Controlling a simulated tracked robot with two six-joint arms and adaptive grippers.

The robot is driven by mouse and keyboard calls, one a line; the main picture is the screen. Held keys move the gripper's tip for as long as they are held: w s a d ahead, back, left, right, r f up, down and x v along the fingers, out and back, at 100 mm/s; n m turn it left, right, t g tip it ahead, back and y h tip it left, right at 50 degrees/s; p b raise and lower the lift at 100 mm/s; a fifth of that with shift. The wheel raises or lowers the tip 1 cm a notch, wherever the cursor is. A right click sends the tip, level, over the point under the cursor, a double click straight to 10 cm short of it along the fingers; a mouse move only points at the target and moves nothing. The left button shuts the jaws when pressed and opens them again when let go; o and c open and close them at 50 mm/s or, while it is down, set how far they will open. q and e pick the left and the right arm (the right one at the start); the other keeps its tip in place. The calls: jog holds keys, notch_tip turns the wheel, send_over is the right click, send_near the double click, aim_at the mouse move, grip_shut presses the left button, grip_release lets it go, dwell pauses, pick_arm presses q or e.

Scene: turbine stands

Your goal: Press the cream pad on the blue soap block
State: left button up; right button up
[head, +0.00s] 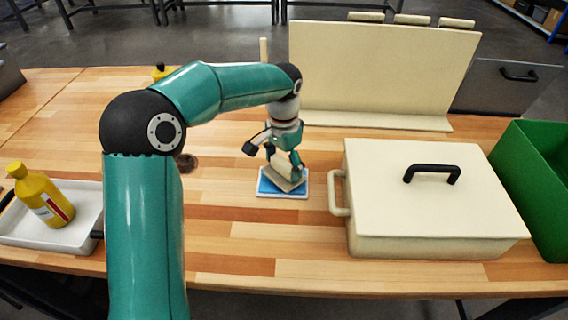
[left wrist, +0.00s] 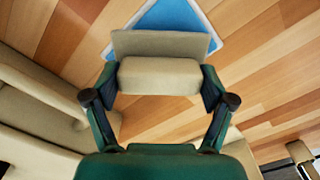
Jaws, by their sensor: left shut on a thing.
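The blue soap block (head: 268,188) is a flat blue slab with a white rim, lying on the wooden table left of the cream box. It also shows in the left wrist view (left wrist: 172,17), partly hidden behind the pad. My left gripper (head: 284,168) is shut on the cream pad (head: 287,184). In the left wrist view the fingers grip both sides of the cream pad (left wrist: 160,76). The pad is tilted and sits over the blue block, its lower edge close to the surface. I cannot tell whether they touch. My right gripper does not show.
A lidded cream box (head: 430,210) with a black handle stands right of the block, beside a green bin (head: 530,150). A cream panel (head: 380,70) stands behind. A yellow bottle (head: 42,195) lies tilted in a white tray (head: 85,220) at the left. The table front of the block is clear.

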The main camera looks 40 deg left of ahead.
aim_at(283, 162)
pick_arm(q)
jog(key=shift+f+b, duration=0.45)
jog(key=shift+f, duration=0.15)
dwell(0.7)
dwell(1.0)
jog(key=shift+r+p, duration=3.2)
jog(key=shift+r, duration=0.35)
jog(key=shift+f, duration=0.1)
